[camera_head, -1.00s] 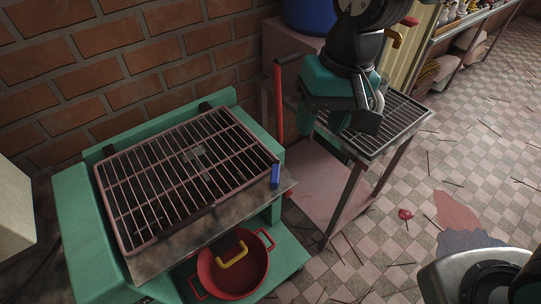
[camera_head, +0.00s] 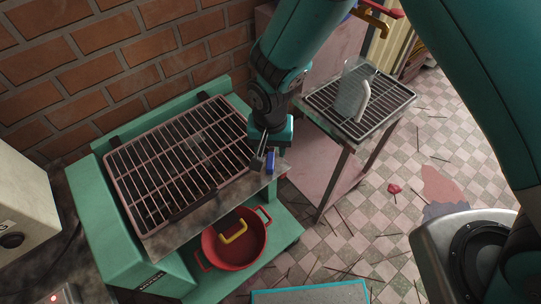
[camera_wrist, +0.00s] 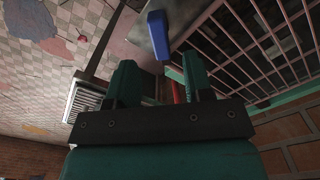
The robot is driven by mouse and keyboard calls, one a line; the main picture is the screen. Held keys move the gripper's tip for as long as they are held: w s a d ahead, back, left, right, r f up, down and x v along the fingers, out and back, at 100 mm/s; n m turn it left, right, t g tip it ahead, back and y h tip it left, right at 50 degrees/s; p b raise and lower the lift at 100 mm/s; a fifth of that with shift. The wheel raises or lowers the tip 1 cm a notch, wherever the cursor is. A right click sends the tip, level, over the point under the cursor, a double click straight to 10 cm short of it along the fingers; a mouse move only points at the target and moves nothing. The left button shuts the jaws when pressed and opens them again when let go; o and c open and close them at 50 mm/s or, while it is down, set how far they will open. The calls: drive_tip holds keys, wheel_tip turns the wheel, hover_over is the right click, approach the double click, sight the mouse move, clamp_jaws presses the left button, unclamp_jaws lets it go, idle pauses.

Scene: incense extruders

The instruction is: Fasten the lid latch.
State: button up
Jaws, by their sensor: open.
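The green machine (camera_head: 150,262) has a barred lid (camera_head: 177,214) lying flat on top. A small blue latch (camera_head: 270,162) stands at the lid's front right corner; whether it is engaged I cannot tell. In the wrist view the blue latch (camera_wrist: 158,34) is just beyond my fingertips, centred between them and not gripped. My gripper (camera_head: 262,158) is close beside the latch in the head view, partly hiding the corner behind it. In the wrist view my gripper (camera_wrist: 159,66) has its two green fingers apart with nothing between them.
A red pot (camera_head: 235,252) with a yellow handle sits on the machine's lower shelf. A stand with a wire rack (camera_head: 386,98) is to the right, with a pale upright item (camera_head: 352,98) on it. A brick wall (camera_head: 60,55) is behind. Sticks litter the checkered floor.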

sight(270, 160)
wheel_tip(270, 160, down, 6)
drive_tip(key=shift+r+p, duration=0.1)
drive_tip(key=shift+p, duration=0.4)
clamp_jaws()
